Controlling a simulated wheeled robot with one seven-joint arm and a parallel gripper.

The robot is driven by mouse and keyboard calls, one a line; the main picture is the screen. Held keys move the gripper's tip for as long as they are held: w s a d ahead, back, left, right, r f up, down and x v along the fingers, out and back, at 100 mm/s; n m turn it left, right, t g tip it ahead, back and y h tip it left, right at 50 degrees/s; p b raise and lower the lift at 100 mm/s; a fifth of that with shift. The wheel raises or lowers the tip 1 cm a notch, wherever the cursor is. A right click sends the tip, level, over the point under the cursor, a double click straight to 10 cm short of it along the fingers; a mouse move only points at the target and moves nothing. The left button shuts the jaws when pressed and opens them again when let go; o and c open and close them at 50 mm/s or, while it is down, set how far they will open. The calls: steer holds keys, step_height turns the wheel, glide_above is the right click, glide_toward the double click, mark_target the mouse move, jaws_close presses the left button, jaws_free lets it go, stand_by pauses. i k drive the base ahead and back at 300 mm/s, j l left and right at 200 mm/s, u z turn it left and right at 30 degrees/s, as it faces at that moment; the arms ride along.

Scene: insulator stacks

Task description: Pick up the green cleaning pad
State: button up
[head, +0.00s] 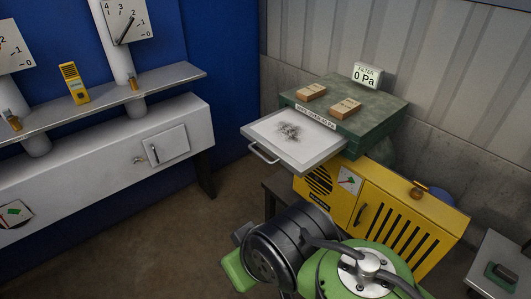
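A small dark green pad (502,272) lies on a grey table top (488,252) at the lower right edge of the head view. It looks like the green cleaning pad, but it is small and partly dark, so its details are hard to tell. My arm's green and black links fill the bottom centre, to the left of the pad. My gripper's fingers do not show, so I cannot tell where they are relative to the pad or whether they hold anything.
A green filter box (385,110) has a pulled-out white tray (270,135) with grey dust, and two tan blocks (345,107) on top. A yellow slatted cabinet (425,212) stands below. A grey wall unit (95,155) with gauges is at left. Brown floor (130,240) is open between.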

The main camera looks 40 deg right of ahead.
mark_target(509, 280)
steer(key=z, duration=3.7)
steer(key=i+u, duration=0.15)
steer(key=k, duration=0.05)
